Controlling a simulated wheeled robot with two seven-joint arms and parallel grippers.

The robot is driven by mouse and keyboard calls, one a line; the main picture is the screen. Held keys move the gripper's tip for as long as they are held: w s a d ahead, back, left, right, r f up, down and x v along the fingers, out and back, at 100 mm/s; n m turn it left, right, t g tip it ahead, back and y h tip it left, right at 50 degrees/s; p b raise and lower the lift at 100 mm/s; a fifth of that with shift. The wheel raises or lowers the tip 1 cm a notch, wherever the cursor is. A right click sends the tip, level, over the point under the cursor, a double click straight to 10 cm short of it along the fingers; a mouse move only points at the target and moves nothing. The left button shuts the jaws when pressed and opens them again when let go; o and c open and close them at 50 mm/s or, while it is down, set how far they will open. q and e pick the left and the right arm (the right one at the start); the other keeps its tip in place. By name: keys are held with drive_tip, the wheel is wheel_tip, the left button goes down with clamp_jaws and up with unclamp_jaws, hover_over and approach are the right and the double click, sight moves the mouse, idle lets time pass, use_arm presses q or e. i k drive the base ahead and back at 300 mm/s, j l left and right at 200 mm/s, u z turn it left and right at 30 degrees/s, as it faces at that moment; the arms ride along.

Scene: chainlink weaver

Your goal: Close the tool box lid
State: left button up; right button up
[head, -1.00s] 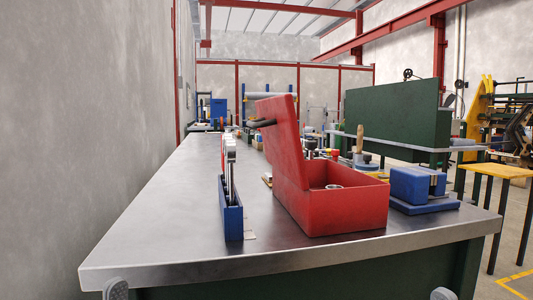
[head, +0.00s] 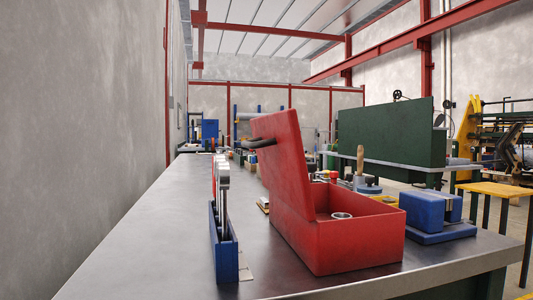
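The red tool box (head: 362,243) stands on the metal workbench, right of the picture's middle. Its red lid (head: 283,165) is open and stands upright, leaning a little to the left, on the box's left side. A dark handle (head: 262,143) sticks out from the lid's outer face. A round metal piece (head: 342,216) shows inside the box. Neither of my grippers is in view.
A blue holder (head: 223,247) with upright wrenches (head: 222,190) stands close to the left of the box. A blue vise-like block (head: 430,212) is at its right. The workbench (head: 140,233) is clear at the left, beside the grey wall.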

sight(278, 142)
drive_tip(key=l, duration=1.05)
drive_tip(key=k+l, duration=0.1)
drive_tip(key=l, duration=0.95)
